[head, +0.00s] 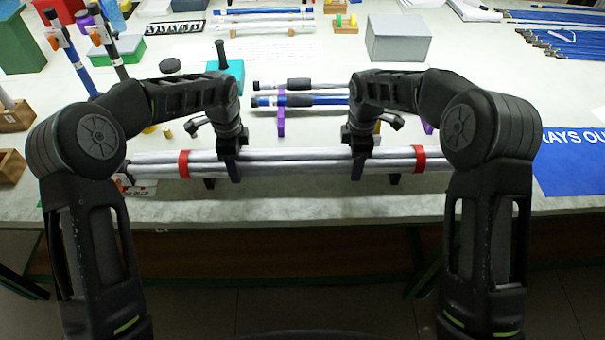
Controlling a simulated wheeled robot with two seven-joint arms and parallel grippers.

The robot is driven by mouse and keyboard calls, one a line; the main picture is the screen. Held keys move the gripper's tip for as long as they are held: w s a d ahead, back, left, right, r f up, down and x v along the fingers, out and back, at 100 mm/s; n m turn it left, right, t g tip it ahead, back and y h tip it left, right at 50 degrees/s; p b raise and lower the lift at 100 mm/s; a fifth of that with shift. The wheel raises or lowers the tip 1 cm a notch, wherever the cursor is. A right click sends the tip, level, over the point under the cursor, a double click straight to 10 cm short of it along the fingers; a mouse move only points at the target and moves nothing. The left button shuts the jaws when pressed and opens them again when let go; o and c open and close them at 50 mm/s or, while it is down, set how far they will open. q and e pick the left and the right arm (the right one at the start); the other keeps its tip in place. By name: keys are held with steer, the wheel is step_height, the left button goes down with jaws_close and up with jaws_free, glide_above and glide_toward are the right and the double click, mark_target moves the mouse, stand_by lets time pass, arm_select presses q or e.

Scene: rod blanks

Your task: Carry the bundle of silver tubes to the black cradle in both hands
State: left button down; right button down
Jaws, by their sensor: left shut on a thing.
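The bundle of silver tubes (300,169) lies level across the front of the table, with a red band (184,164) near its left end and another (420,158) near its right end. My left gripper (233,168) is shut on it, left of its middle. My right gripper (357,165) is at the bundle right of its middle, one dark finger in front of the tubes; its grip is hidden by the wrist. Black parts, likely the black cradle (393,180), show just under the bundle on both sides. I cannot tell whether the bundle touches them.
Behind the bundle, a purple stand (281,122) carries blue and grey rods. A teal block (230,70), a grey box (398,40) and a blue sheet (572,160) are on the table. Wooden blocks (12,165) stand at the left edge.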

arm_select(q)
steer(key=shift+c, duration=1.8)
jaws_free()
steer(key=shift+p, duration=0.3)
arm_select(e)
steer(key=shift+c, duration=1.8)
jaws_free()
arm_select(q)
steer(key=shift+r, duration=0.15)
step_height(320, 180, up, 12)
steer(key=shift+s+f, duration=0.1)
steer(key=shift+s, duration=0.05)
arm_select(e)
step_height(320, 180, up, 12)
steer(key=shift+s, duration=0.15)
arm_select(q)
steer(key=shift+f, duration=0.1)
